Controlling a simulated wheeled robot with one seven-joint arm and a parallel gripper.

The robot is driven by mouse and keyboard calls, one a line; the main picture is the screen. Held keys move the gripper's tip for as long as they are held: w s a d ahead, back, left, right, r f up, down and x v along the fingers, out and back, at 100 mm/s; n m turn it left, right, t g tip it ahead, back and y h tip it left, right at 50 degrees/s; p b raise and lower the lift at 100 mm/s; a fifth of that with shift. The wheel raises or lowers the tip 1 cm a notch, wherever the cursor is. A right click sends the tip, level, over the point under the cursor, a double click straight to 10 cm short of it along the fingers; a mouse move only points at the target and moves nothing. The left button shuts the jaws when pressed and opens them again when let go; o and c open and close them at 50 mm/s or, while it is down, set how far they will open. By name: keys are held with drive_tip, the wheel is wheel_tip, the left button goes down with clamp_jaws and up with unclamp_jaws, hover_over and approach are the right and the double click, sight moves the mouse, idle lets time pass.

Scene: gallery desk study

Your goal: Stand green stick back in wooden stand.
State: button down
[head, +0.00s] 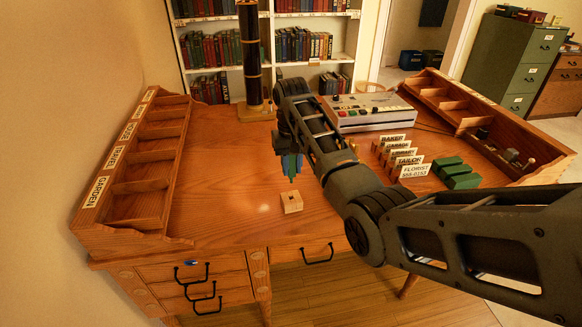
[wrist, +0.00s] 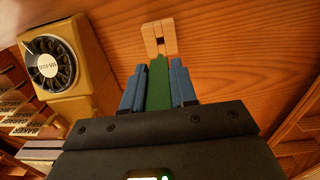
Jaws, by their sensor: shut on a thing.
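The green stick (wrist: 159,85) is held between the blue fingers of my gripper (wrist: 159,88) in the wrist view. In the head view my gripper (head: 291,165) hangs above the desk, with the green tip of the stick (head: 292,178) showing below its fingers. The wooden stand (head: 291,203) is a small pale block with a dark square hole, near the desk's front edge. The stick's tip appears above and slightly behind the stand, apart from it. In the wrist view the stand (wrist: 159,38) lies just beyond the stick's end, its hole in line with it.
The desk (head: 232,175) is clear around the stand. Name cards (head: 404,160) and green blocks (head: 455,173) stand to the right. A grey console (head: 368,110) and a dark column (head: 250,60) are at the back. Wooden racks (head: 140,175) line the sides. The wrist view shows a dial device (wrist: 52,65).

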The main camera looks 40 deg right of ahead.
sight(291, 176)
drive_tip(key=shift+f+b, duration=1.15)
drive_tip(key=shift+f, duration=1.35)
drive_tip(key=shift+f, duration=0.75)
drive_tip(key=shift+f, duration=0.3)
drive_tip(key=shift+f+b, duration=0.3)
drive_tip(key=shift+f, duration=0.45)
drive_tip(key=c, duration=0.8)
unclamp_jaws()
drive_tip(key=shift+r, duration=0.1)
drive_tip(key=shift+r+b, duration=0.3)
drive_tip(key=shift+r, duration=3.5)
